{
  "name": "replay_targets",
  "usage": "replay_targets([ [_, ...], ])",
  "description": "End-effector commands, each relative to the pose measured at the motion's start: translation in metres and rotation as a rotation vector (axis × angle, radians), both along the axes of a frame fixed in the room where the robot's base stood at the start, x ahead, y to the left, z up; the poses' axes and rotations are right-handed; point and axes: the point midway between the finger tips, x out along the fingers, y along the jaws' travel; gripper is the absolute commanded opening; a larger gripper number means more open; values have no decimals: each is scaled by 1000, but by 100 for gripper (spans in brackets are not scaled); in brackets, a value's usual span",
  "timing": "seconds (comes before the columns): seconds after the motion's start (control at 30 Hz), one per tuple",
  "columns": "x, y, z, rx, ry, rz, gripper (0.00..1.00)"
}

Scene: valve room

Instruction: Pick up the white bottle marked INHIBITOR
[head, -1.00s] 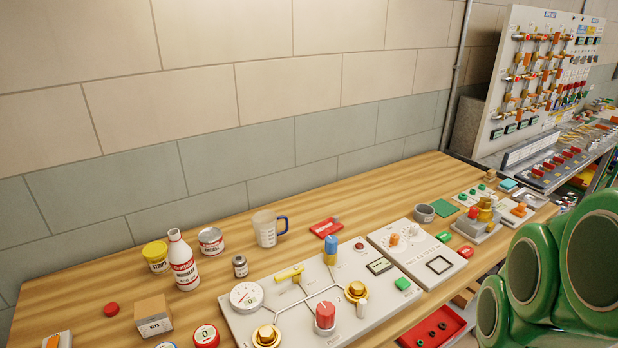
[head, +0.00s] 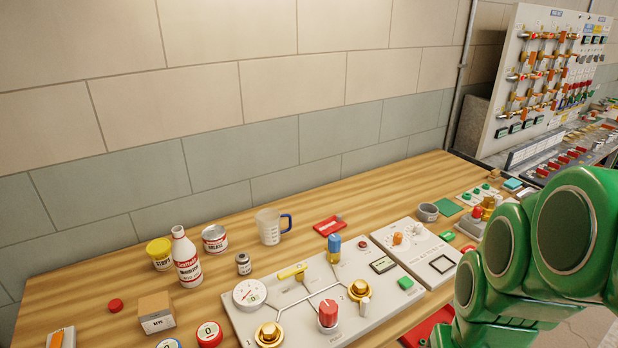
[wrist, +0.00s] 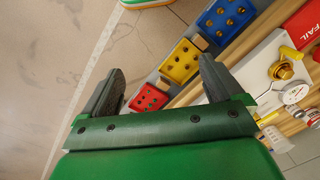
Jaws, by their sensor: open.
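The white bottle (head: 187,262) with a red label stands upright on the wooden bench at the left in the head view. It is next to a yellow-lidded tub (head: 160,254) and a white can (head: 215,239). Its label is too small to read surely. The bottle does not show in the wrist view. My gripper (wrist: 162,88) shows in the wrist view with its dark fingers spread apart and nothing between them. It is over the floor, beside the bench edge, far from the bottle. In the head view only my green arm shows, at the right.
A cardboard box (head: 156,313) and a red cap (head: 116,305) lie in front of the bottle. A small jar (head: 243,264) and a valve panel (head: 315,307) stand to its right, and a measuring jug (head: 269,227) stands further back. Trays (wrist: 181,62) show along the bench front.

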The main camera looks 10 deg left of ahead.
Motion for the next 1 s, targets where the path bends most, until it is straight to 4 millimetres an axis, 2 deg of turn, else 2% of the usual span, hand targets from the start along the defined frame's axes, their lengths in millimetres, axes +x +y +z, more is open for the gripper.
replay_targets([
  [0.03, 18, 13, -1, 16, -32, 23, 94],
  [0.2, 80, 63, -2, 86, -162, 75, 94],
  [0.37, 130, 115, -3, 151, -275, 113, 94],
  [0.5, 169, 165, -3, 210, -373, 136, 94],
  [0.7, 215, 239, -1, 291, -506, 156, 94],
  [1.0, 261, 351, -3, 403, -695, 160, 94],
])
